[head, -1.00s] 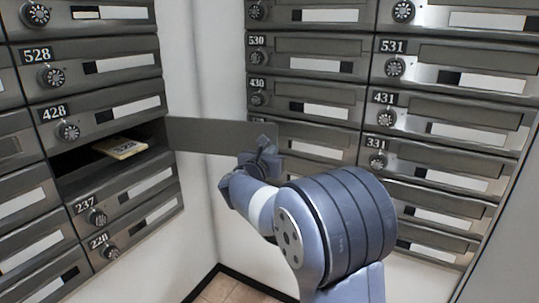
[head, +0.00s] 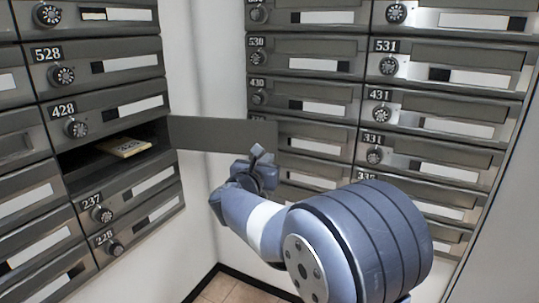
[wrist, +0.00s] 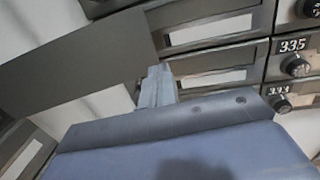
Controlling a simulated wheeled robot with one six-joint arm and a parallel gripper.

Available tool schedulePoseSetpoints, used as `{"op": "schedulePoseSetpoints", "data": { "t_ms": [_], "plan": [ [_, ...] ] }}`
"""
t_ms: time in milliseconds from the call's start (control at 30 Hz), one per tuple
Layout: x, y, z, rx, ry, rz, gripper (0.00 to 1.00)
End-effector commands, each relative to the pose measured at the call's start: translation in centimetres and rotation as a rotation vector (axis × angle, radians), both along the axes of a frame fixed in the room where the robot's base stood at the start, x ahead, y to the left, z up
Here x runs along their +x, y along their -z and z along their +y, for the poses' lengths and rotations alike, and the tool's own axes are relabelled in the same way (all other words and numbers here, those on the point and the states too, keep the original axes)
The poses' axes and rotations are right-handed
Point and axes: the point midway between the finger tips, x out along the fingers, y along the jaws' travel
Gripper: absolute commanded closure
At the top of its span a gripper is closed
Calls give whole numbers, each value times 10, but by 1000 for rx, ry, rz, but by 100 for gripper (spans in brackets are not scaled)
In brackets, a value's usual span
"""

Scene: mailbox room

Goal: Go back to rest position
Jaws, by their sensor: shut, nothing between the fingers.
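My gripper (head: 262,160) is shut and empty, near the lower edge of an open grey mailbox door (head: 222,134) in the head view. In the wrist view my gripper (wrist: 156,84) is at the centre, with the door (wrist: 75,62) to its left; whether they touch I cannot tell. The door belongs to the open mailbox (head: 85,172) below 428 and swings out to the right. A small yellowish packet (head: 124,147) with dark print lies inside that box.
A left bank of mailboxes (head: 110,105) and a right bank (head: 440,105) meet near a white wall corner (head: 205,200). Boxes 335 (wrist: 292,46) and 333 (wrist: 285,101) are at the right of the wrist view. Tiled floor (head: 228,290) shows below.

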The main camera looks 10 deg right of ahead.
Motion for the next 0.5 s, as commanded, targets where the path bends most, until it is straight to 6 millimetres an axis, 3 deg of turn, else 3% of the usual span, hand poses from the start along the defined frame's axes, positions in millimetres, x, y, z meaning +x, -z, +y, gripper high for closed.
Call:
{"op": "schedulePoseSetpoints", "data": {
  "t_ms": [233, 500],
  "plan": [
    [-38, -1, 18, 1, -2, 1, 100],
    [-50, 0, 24, 1, 0, 0, 100]
  ]
}}
